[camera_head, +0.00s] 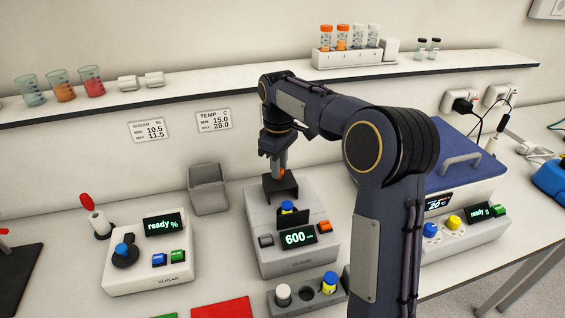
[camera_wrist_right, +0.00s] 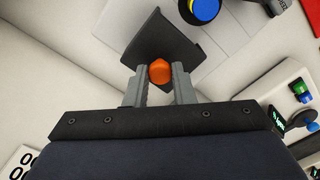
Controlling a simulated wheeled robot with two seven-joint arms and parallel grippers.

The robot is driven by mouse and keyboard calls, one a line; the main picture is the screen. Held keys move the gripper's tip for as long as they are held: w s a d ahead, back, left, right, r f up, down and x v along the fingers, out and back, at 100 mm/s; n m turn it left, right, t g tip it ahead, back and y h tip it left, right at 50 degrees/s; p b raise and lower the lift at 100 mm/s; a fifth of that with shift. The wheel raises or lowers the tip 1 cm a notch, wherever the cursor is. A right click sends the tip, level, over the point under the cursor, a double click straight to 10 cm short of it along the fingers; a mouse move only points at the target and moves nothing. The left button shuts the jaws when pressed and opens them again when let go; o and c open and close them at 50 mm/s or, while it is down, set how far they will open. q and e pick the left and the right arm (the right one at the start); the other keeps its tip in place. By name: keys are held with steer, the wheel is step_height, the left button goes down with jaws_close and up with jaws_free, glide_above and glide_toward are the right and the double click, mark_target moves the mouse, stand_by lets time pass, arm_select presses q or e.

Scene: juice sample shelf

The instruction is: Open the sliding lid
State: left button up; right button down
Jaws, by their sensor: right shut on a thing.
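The sliding lid (camera_head: 282,189) is a dark plate on top of the grey device (camera_head: 260,228) whose display reads 600. It also shows in the wrist view (camera_wrist_right: 150,38), with an orange knob (camera_wrist_right: 160,71) on it. My right gripper (camera_head: 282,172) has come down from above at the lid. In the wrist view its two grey fingers (camera_wrist_right: 160,84) are shut on the orange knob. A blue-and-yellow cap (camera_wrist_right: 200,10) shows beside the lid; in the head view the blue cap (camera_head: 287,207) sits in front of the lid, in a dark opening. My left gripper is not in view.
A holder (camera_head: 303,294) with a white-capped and a blue-and-yellow vial stands in front of the device. A sugar meter (camera_head: 150,270) and a grey bin (camera_head: 208,188) stand to the left. A shelf (camera_head: 200,106) with beakers and tubes runs behind. My right arm hides part of the right-hand device.

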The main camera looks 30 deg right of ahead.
steer(key=c, duration=1.2)
jaws_free()
step_height(320, 180, up, 7)
steer(key=shift+r, duration=0.45)
